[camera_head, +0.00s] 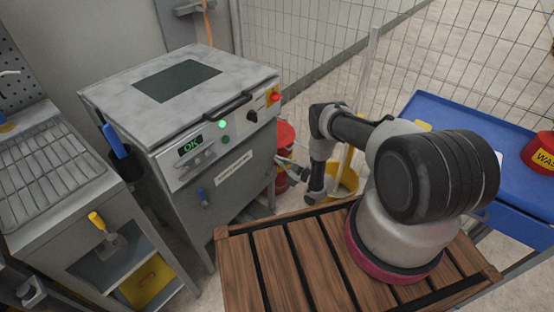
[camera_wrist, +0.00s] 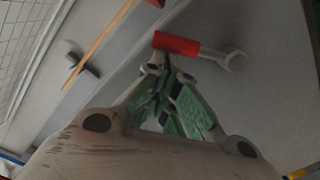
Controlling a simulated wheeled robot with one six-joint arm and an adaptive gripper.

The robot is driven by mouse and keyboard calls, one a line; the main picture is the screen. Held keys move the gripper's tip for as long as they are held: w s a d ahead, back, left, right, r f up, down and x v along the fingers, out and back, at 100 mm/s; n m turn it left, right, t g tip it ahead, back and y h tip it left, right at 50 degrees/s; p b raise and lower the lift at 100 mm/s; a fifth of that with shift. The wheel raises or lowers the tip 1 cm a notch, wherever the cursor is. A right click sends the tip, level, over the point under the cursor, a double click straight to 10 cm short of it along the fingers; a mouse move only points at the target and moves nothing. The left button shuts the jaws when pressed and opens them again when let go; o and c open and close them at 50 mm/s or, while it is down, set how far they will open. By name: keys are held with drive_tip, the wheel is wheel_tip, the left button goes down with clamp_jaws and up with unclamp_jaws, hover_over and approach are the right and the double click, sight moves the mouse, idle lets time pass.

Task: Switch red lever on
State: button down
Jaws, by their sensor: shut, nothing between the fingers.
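In the wrist view, the red lever (camera_wrist: 176,43) is a short red cylindrical grip on a metal arm that ends in a round grey pivot at its right. It lies nearly level in that picture, against a grey panel. My gripper (camera_wrist: 162,62) is shut and empty, its green-padded fingers together with the tips just below the red grip. I cannot tell whether they touch it. In the head view my gripper (camera_head: 281,162) is at the right side of the grey machine (camera_head: 225,180). I cannot make out the red lever there.
The machine front has a lit OK display (camera_head: 190,146), a black bar handle (camera_head: 228,106) and a red knob (camera_head: 275,97). A blue cart (camera_head: 450,115) is at the right.

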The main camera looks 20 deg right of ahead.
drive_tip(key=shift+w+d+f+m, duration=0.35)
drive_tip(key=shift+d+f+m, duration=0.2)
drive_tip(key=shift+m, duration=0.05)
drive_tip(key=shift+w+f, duration=0.1)
idle(0.5)
